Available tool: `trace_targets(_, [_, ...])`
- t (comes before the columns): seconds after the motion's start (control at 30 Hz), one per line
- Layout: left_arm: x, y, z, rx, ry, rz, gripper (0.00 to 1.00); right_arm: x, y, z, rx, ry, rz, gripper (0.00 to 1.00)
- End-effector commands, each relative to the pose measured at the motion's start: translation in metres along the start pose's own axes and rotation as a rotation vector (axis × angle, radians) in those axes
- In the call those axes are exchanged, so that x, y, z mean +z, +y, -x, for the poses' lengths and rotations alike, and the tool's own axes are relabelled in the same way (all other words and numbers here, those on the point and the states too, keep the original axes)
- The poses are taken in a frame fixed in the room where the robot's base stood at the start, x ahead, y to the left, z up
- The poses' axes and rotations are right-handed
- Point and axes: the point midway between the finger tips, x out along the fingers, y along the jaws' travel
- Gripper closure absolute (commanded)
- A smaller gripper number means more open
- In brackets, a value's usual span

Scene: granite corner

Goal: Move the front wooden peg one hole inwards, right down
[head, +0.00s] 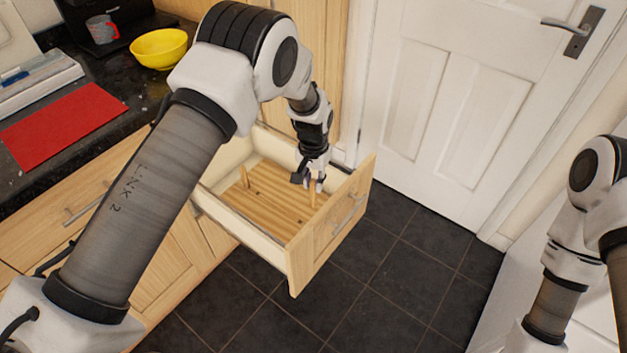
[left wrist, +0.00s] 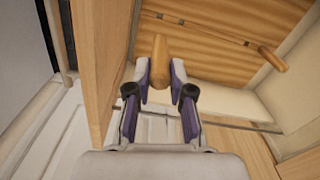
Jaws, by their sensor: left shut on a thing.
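The open drawer (head: 302,262) holds a wooden peg board (head: 270,205) with small dark holes. The front wooden peg (head: 313,195) is near the drawer front, under my left gripper (head: 309,182). In the left wrist view my left gripper (left wrist: 160,77) is shut on the front peg (left wrist: 160,58), one finger on each side. Whether its lower end is in a hole or just above the board, I cannot tell. A second peg (head: 245,176) stands toward the back of the board, and it also shows in the left wrist view (left wrist: 272,59). My right gripper is out of view.
The drawer walls and its front panel (head: 335,218) stand close around my left gripper. A dark worktop at the upper left carries a red mat (head: 65,128), a yellow bowl (head: 159,49) and a mug (head: 102,30). A white door (head: 455,90) stands behind. The tiled floor is clear.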

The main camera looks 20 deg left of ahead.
Motion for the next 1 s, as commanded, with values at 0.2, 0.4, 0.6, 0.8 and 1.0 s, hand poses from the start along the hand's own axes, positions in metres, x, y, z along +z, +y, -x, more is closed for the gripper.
trace_targets(0.2, [-0.003,-0.009,-0.010,0.003,-0.001,0.000,1.00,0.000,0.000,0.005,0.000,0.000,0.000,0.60])
trace_targets(0.4, [-0.011,-0.046,-0.047,0.001,0.002,0.002,1.00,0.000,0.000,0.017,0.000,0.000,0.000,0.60])
trace_targets(0.6, [-0.012,-0.051,-0.054,-0.002,0.004,-0.001,1.00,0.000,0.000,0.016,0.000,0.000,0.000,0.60])
trace_targets(0.8, [-0.012,-0.051,-0.056,-0.002,0.004,0.000,1.00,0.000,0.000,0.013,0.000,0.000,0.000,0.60])
trace_targets(1.0, [-0.012,-0.051,-0.071,-0.002,0.003,0.000,1.00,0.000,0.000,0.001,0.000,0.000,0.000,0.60])
